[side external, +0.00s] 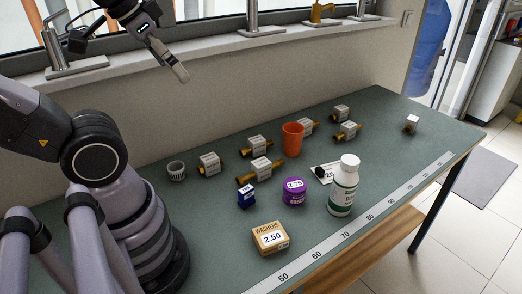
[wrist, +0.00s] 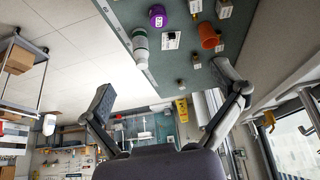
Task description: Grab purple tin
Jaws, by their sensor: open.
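The purple tin (side external: 293,192) is a short round tin with a white label reading 2.75. It stands upright on the green worktop (side external: 215,220), left of a white bottle (side external: 344,186). It also shows in the wrist view near the top (wrist: 157,17). My gripper (side external: 180,72) is high up at the back left, well above the worktop and far from the tin. In the wrist view its two fingers (wrist: 165,98) are spread wide with nothing between them.
An orange cup (side external: 292,140) stands behind the tin. A small blue box (side external: 246,195) is to its left, and a washers box (side external: 271,238) is in front. Several brass fittings with white labels (side external: 261,168) lie behind. A measuring strip (side external: 345,233) runs along the front edge.

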